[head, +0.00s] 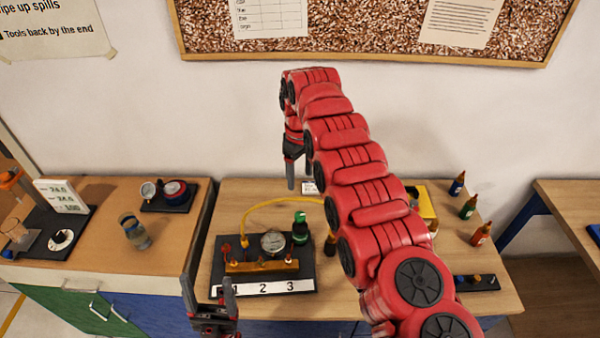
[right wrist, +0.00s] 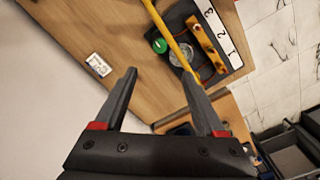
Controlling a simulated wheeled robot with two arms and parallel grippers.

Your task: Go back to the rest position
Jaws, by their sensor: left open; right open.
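My right gripper (head: 300,172) hangs over the back of the middle table, fingers pointing down, open and empty. The gauge rig (head: 222,266) is a dark plate with a brass block (head: 262,267), a round gauge (head: 273,242) and a green-topped part (head: 300,228).
A yellow hose (head: 268,203) arches behind the gauge. My red right arm hides part of the table's right side. Small bottles (head: 468,207) stand at the right, near a yellow box (head: 427,204). A small white card (right wrist: 98,65) lies near the back.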

